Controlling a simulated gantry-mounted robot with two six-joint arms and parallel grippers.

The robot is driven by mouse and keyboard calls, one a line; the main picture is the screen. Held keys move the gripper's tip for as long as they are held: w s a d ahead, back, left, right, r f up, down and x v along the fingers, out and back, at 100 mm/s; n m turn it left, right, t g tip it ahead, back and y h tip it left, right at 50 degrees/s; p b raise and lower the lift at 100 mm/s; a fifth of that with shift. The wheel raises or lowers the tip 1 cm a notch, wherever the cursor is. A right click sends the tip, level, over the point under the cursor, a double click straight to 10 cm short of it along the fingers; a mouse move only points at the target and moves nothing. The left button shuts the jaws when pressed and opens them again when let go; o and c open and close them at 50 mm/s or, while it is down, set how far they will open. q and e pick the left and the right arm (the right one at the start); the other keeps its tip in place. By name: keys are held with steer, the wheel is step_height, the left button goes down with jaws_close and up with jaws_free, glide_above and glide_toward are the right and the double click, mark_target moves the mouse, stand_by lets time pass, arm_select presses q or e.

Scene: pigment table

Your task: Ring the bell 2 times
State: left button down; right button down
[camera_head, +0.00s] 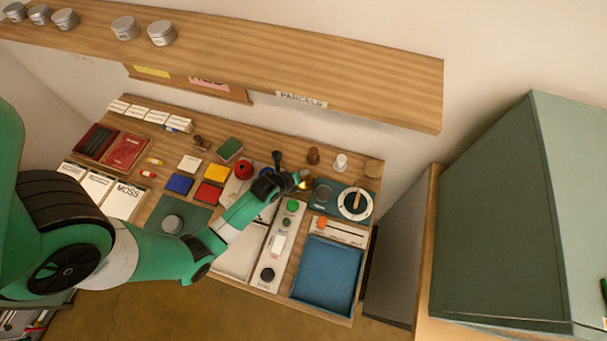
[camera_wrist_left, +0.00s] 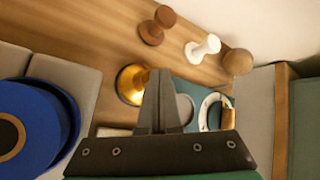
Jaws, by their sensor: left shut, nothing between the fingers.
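The bell (camera_head: 306,185) is a small brass dome near the back right of the pigment table. It also shows in the left wrist view (camera_wrist_left: 131,82), partly covered by my fingers. My left gripper (camera_head: 303,176) is shut and empty, with its fingertips close beside and over the bell in the head view. In the left wrist view the closed fingers (camera_wrist_left: 160,74) stand just right of the brass dome. I cannot tell whether they touch it. My right gripper is in neither view.
A panel with a green button (camera_head: 292,205) and a blue tray (camera_head: 327,274) lie in front. A wooden shelf (camera_head: 250,60) hangs above the table's back.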

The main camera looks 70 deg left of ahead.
arm_select(q)
steer(key=shift+f+b, duration=0.4)
steer(key=shift+f, duration=0.15)
steer(key=shift+r, duration=0.1)
stand_by(0.5)
steer(key=shift+r+p, duration=0.9)
steer(key=shift+p, duration=0.15)
steer(key=shift+r, duration=0.15)
step_height(320, 180, up, 5)
steer(key=p, duration=0.5)
stand_by(1.9)
